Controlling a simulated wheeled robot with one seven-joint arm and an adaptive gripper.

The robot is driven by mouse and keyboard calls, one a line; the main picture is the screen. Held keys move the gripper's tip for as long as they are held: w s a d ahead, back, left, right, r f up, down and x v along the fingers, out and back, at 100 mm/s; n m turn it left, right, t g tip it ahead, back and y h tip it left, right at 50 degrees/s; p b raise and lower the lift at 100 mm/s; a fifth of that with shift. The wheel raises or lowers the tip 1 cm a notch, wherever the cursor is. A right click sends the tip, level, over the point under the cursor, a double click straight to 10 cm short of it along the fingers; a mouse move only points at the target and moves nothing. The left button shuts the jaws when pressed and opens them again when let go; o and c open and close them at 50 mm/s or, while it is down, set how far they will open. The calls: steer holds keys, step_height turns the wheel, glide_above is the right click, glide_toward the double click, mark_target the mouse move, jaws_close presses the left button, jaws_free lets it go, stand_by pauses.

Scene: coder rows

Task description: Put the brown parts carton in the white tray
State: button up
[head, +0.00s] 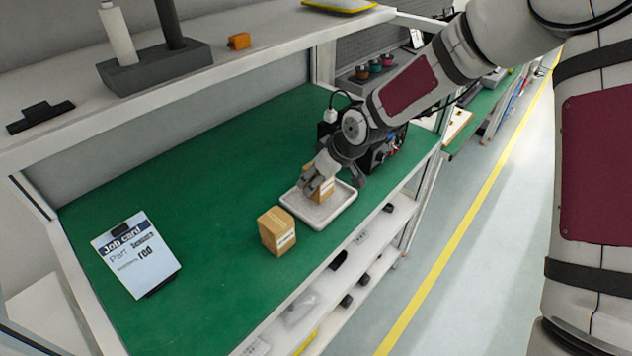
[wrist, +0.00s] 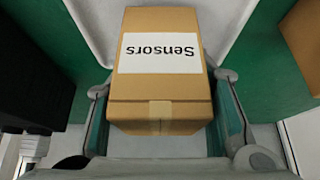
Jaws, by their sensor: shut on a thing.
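A brown carton (wrist: 160,95) with a white label reading "Sensors" is between my gripper's fingers (wrist: 162,82). My gripper (head: 318,183) is shut on it, with one finger at each side. In the head view the held carton (head: 327,187) is over the inner part of the white tray (head: 345,209), partly hidden by the fingers. I cannot tell whether its underside touches the tray floor. The tray (wrist: 225,25) also shows behind the carton in the wrist view.
A second brown carton (head: 277,232) stands on the green worktop (head: 200,190), just left of the tray. A job card (head: 136,255) lies at the left. A black device (head: 385,150) stands behind the tray. A shelf (head: 250,55) runs above the worktop's back.

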steer(key=shift+f, duration=0.75)
steer(key=shift+f, duration=0.1)
steer(key=o, duration=1.5)
steer(key=p+v, duration=0.1)
steer(key=v, duration=1.1)
steer(key=shift+s, duration=0.1)
